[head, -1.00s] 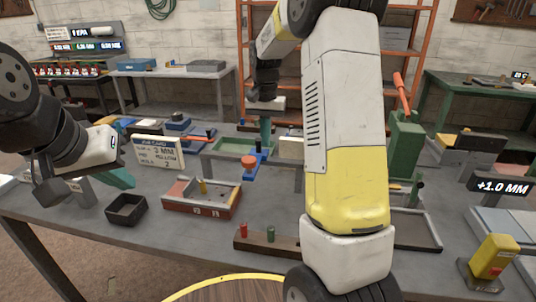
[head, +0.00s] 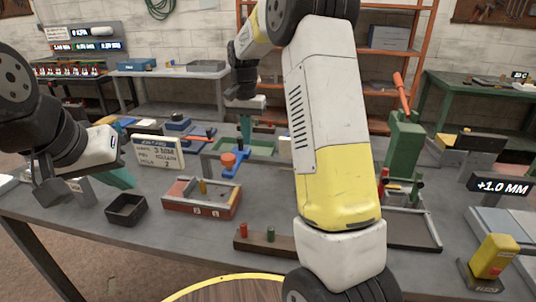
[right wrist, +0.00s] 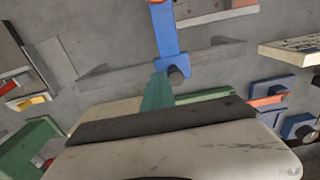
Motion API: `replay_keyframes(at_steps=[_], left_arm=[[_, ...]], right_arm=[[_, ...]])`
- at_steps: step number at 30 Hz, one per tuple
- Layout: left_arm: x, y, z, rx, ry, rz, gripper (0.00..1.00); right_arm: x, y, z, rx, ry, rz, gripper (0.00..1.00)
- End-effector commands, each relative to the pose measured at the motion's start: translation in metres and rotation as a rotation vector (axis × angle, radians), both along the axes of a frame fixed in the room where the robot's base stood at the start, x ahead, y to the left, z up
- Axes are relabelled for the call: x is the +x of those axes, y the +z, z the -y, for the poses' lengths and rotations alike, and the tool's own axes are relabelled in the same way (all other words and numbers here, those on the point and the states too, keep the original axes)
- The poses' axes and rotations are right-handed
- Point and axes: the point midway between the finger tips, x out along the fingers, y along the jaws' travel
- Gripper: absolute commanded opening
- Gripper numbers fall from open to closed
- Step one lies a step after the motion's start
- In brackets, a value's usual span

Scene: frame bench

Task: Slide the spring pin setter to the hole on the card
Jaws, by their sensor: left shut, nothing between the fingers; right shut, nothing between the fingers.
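The blue setter (head: 238,165) with its orange knob (head: 228,159) stands behind the red-sided block (head: 180,203); it also shows in the right wrist view (right wrist: 168,40). My right gripper (head: 246,128) is shut and empty, pointing down at the setter's rear. In the right wrist view its green fingers (right wrist: 157,92) are beside the setter's dark round post and appear to touch it. The job card (head: 158,152) seems to read 3 mm, hollow pin, hole 2. The block has number labels and a yellow peg. My left gripper (head: 121,178) is shut and empty, left of the card.
A black tray (head: 126,209) stands front left. A wooden strip (head: 255,245) holds a red and a green pin. A green press (head: 404,145) with an orange lever and a yellow switch box (head: 492,258) are at the right. My right arm hides the table's middle right.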

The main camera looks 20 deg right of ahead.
Motion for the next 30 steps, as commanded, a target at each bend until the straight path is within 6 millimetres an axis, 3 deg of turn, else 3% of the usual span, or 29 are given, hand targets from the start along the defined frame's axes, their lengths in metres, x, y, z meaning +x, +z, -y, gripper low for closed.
replay_keyframes(at_steps=[30], left_arm=[[0.000,0.000,0.000,0.000,0.000,0.000,0.00]], right_arm=[[0.027,0.000,-0.056,0.000,0.001,0.001,0.00]])
